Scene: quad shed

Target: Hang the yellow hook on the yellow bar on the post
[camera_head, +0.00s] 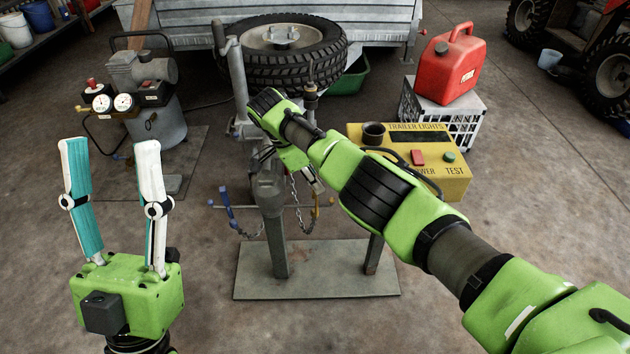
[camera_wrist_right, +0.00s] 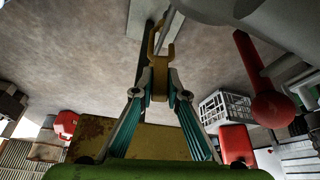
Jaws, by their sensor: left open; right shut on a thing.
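The yellow hook (camera_wrist_right: 161,84) is held between the fingertips of my right gripper (camera_wrist_right: 160,82) in the right wrist view, its open end pointing away from the gripper. In the head view the yellow hook (camera_head: 316,212) is a small shape below my right gripper, with a chain beside it. The thin crossbar on the post has a yellow right tip (camera_head: 331,200), close to the hook. I cannot tell whether they touch. The post (camera_head: 271,215) stands on a grey base plate. My right arm hides part of it. My left gripper (camera_head: 110,150) is open, empty and upright at the left.
A blue hook (camera_head: 228,214) is at the crossbar's left end. A yellow trailer-lights box (camera_head: 440,180) stands right of the post. A red fuel can (camera_head: 448,70) sits on a white crate (camera_head: 463,128). A compressor (camera_head: 145,100) stands at the back left.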

